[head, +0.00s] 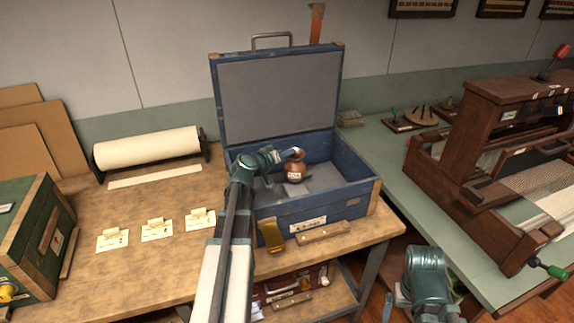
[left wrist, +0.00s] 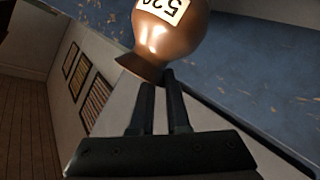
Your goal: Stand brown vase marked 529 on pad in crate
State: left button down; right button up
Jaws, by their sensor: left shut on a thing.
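The brown vase (head: 295,170) with a white label is upright inside the open blue crate (head: 318,208). In the left wrist view the vase (left wrist: 172,45) shows a label with digits starting 52, cut off by the frame edge. My left gripper (head: 291,154) is shut on the vase's neck and rim; its fingers also show in the left wrist view (left wrist: 160,90). A lighter grey pad (head: 295,189) lies on the crate floor below the vase. I cannot tell whether the vase touches it. My right arm is at the lower right; its jaws are not clear.
The crate's lid (head: 278,95) stands open behind. Crate walls surround the vase. Several cards (head: 157,230), a paper roll (head: 148,147) and a green box (head: 30,240) are to the left. A loom (head: 490,150) stands on the right table.

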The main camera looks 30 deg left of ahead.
pick_arm(q)
notch_tip(320, 180, down, 3)
jog(key=b, duration=0.2)
jog(key=shift+f+b, duration=0.2)
jog(key=shift+b, duration=0.1)
jog(key=shift+r, duration=0.15)
pick_arm(e)
notch_tip(320, 180, down, 3)
jog(key=shift+f, duration=0.1)
pick_arm(q)
jog(key=c, duration=0.9)
grip_release()
jog(key=shift+s+r, duration=0.1)
jog(key=shift+s, duration=0.1)
jog(key=p+v, duration=0.2)
jog(key=v, duration=0.5)
jog(key=shift+p, duration=0.35)
pick_arm(e)
notch_tip(320, 180, up, 2)
jog(key=shift+r, duration=0.25)
